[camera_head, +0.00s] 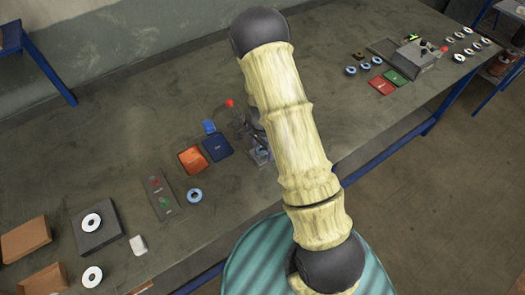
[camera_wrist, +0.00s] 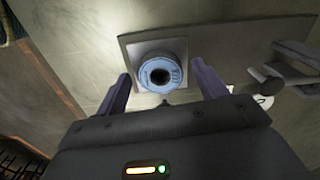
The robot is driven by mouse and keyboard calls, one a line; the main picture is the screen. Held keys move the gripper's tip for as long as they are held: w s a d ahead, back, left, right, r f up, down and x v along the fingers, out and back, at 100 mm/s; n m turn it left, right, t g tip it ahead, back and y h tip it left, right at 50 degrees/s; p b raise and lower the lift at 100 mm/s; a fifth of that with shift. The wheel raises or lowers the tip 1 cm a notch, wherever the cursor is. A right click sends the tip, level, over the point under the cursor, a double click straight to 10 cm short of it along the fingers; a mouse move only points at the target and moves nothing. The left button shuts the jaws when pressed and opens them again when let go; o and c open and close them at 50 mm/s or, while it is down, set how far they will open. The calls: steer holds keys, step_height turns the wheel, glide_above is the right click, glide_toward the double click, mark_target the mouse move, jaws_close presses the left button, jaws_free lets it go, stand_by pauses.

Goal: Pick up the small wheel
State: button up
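A small wheel (camera_wrist: 160,75), a pale blue and white disc with a dark centre hole, sits on a square grey plate (camera_wrist: 129,46) in the wrist view. My gripper (camera_wrist: 161,70) is open, its two dark purple fingers apart on the left and right of the wheel in the picture. Nothing is held between them. I cannot tell how far the fingertips are above the wheel. Another small blue-rimmed wheel (camera_head: 194,195) lies on the table by a button panel.
A metal clamp (camera_wrist: 285,75) stands right of the plate. A red-knobbed fixture (camera_head: 240,122) stands left of my arm. An orange tray (camera_head: 193,160), a blue tray (camera_head: 216,147) and a button panel (camera_head: 161,198) are nearby. Several discs lie at the far right.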

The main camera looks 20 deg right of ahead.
steer(key=c, duration=0.9)
steer(key=shift+r, duration=0.1)
step_height(320, 180, up, 10)
steer(key=shift+f+b, duration=0.1)
steer(key=shift+b, duration=0.7)
